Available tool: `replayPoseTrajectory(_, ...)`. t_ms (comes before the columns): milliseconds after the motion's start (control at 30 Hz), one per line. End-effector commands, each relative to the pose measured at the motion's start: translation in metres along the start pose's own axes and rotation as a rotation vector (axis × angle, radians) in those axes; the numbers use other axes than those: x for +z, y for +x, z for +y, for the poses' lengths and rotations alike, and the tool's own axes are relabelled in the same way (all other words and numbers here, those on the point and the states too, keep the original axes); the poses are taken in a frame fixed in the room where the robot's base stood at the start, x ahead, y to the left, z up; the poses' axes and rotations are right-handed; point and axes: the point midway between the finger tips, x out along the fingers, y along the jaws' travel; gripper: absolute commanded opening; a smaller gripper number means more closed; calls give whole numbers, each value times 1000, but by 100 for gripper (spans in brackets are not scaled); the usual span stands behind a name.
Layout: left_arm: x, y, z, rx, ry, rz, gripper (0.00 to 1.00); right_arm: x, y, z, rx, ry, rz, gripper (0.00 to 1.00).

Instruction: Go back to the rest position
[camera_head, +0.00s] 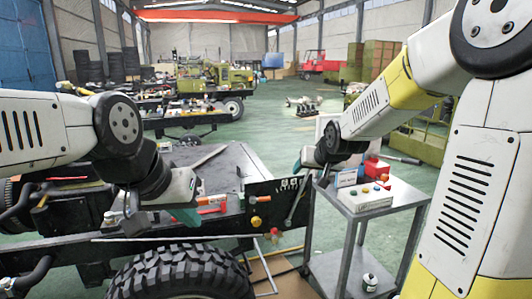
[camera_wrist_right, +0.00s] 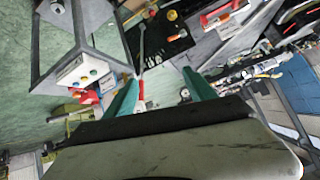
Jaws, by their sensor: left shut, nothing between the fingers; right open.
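My left gripper (camera_head: 186,215) hangs over the near side of the chassis frame, with its teal fingers low beside a red-handled tool. It is shut and empty. My right gripper (camera_head: 299,166) is in the air between the chassis end and the grey cart, partly hidden by its own wrist. In the right wrist view, its two teal fingers (camera_wrist_right: 161,88) are spread apart with nothing held between them. The chassis frame (camera_head: 215,165) has a dark flat top and a black end plate. Both arms reach forward, the right one bent high at the picture's right.
A grey cart (camera_head: 345,205) at right carries a button box (camera_head: 364,197) and a red box (camera_head: 376,168). A large tyre (camera_head: 182,275) stands below the left gripper. Red-handled tools (camera_head: 212,202) lie on the chassis. Green floor (camera_head: 265,130) is open behind; another chassis stands further back.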

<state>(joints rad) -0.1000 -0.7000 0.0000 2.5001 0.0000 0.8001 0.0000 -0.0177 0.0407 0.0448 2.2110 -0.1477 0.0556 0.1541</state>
Motion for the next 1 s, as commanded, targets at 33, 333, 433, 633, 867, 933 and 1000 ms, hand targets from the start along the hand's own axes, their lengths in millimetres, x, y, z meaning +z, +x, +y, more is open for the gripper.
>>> replayPoseTrajectory(33,0,0,0,0,0,0,0,5,-30,0,8,-5,-15,64)
replayPoseTrajectory(333,0,0,0,0,0,0,0,87,-164,-3,10,-23,-178,64)
replayPoseTrajectory(433,0,0,0,0,0,0,0,117,-195,-5,-3,-28,-225,64)
replayPoseTrajectory(633,0,0,0,0,0,0,0,155,-228,-8,-26,-37,-282,64)
replayPoseTrajectory(867,0,0,0,0,0,0,0,162,-233,-9,-30,-39,-295,64)
replayPoseTrajectory(933,0,0,0,0,0,0,0,161,-232,-9,-30,-39,-295,64)
replayPoseTrajectory(1000,0,0,0,0,0,0,0,161,-232,-9,-30,-38,-295,64)
